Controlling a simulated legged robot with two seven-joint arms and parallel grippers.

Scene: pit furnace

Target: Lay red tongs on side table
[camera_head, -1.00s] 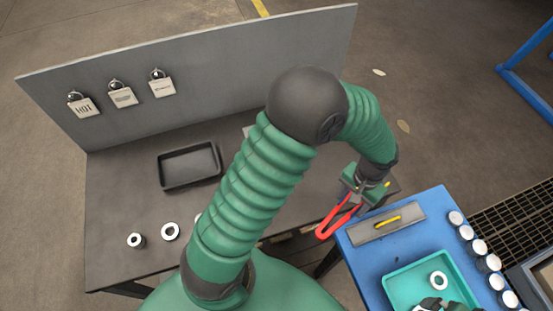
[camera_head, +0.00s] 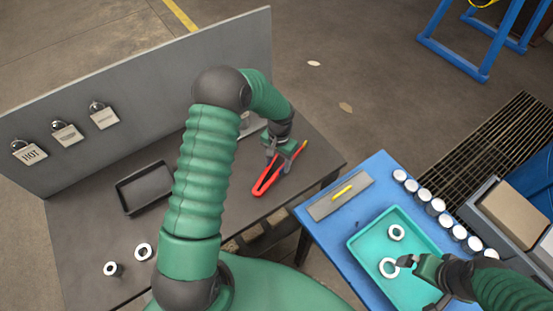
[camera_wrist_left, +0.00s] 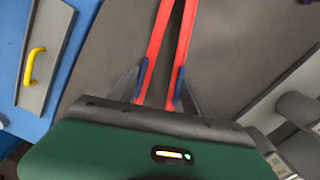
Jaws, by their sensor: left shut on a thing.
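The red tongs (camera_head: 268,178) are held by my left gripper (camera_head: 284,156), over the right part of the dark side table (camera_head: 316,153). In the left wrist view the two red arms of the tongs (camera_wrist_left: 159,42) run between the fingers of the left gripper (camera_wrist_left: 159,88), which is shut on them. I cannot tell whether the tongs touch the table top. My right gripper (camera_head: 416,262) is over the teal tray (camera_head: 362,262), close to a white ring (camera_head: 389,268); whether its jaws are open is unclear.
A black tray (camera_head: 145,188) and metal rings (camera_head: 113,269) lie on the dark table. A grey panel with hanging padlocks (camera_head: 66,134) stands behind it. The blue table (camera_head: 312,226) holds a grey plate with a yellow handle (camera_head: 343,191) and several white-topped cylinders (camera_head: 423,193).

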